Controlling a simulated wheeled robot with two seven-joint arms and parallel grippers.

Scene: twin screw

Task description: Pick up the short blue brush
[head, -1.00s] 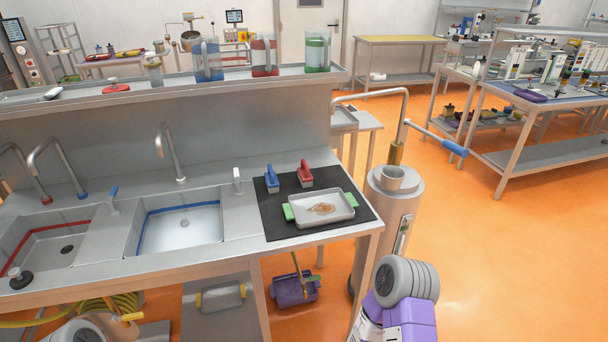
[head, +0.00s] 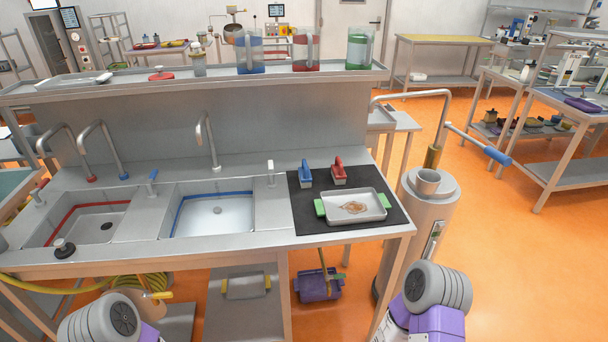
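The short blue brush (head: 305,174) stands on the black mat (head: 307,217) at the right end of the sink counter. It is to the left of a similar red brush (head: 339,172) and behind a metal tray with green handles. My two arms show only as grey and purple links at the bottom left and bottom right of the head view. Neither gripper's fingers are in the picture.
The tray (head: 372,213) holds a brown smear. Two basins, one red-rimmed (head: 92,222) and one blue-rimmed (head: 213,212), lie left of the mat. A shelf (head: 200,78) with jugs runs behind. A steel cylinder with a cup (head: 428,182) stands right of the counter.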

